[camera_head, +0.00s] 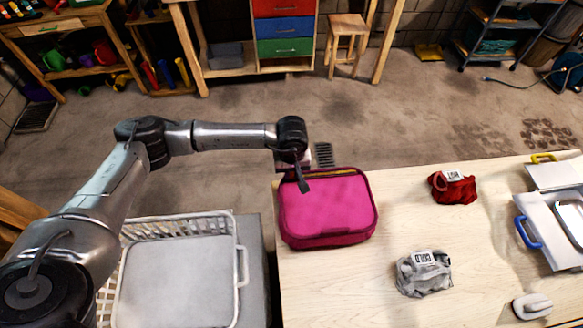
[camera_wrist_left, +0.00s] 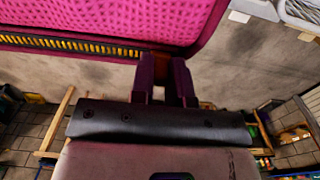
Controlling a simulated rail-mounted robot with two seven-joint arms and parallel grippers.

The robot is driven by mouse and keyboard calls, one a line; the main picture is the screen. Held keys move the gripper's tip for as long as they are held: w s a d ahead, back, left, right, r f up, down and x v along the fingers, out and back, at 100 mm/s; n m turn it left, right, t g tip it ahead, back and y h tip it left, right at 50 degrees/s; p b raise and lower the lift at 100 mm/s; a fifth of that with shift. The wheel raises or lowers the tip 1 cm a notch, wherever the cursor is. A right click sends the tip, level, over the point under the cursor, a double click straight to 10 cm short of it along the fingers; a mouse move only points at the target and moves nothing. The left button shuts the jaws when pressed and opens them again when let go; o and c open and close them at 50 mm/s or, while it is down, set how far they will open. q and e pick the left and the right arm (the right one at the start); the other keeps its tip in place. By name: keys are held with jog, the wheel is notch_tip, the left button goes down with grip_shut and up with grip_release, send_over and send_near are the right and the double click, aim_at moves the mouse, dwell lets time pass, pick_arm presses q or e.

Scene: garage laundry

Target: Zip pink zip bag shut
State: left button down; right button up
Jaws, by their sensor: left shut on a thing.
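The pink zip bag (camera_head: 328,212) lies flat on the left end of the pale wooden table. A yellow toothed zip strip (camera_head: 330,173) shows along its far edge; it also shows in the left wrist view (camera_wrist_left: 70,44). My left gripper (camera_head: 301,184) is at the bag's far left corner. In the left wrist view its fingers (camera_wrist_left: 167,62) are shut on the bag's edge at the end of the visible yellow strip. The small part between the fingers is hidden, so I cannot make out a zip pull. My right gripper is in neither view.
On the table (camera_head: 330,285) lie a red cloth (camera_head: 452,188) and a grey cloth (camera_head: 424,273), both with labels. Folders with a blue handle (camera_head: 526,233) and a white mouse-shaped object (camera_head: 532,306) are at the right. A white basket (camera_head: 240,265) stands left of the table.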

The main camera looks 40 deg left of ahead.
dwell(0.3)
pick_arm(q)
jog(key=c, duration=1.1)
grip_release()
jog(key=shift+r, duration=0.1)
notch_tip(320, 180, up, 14)
jog(key=shift+f, duration=0.2)
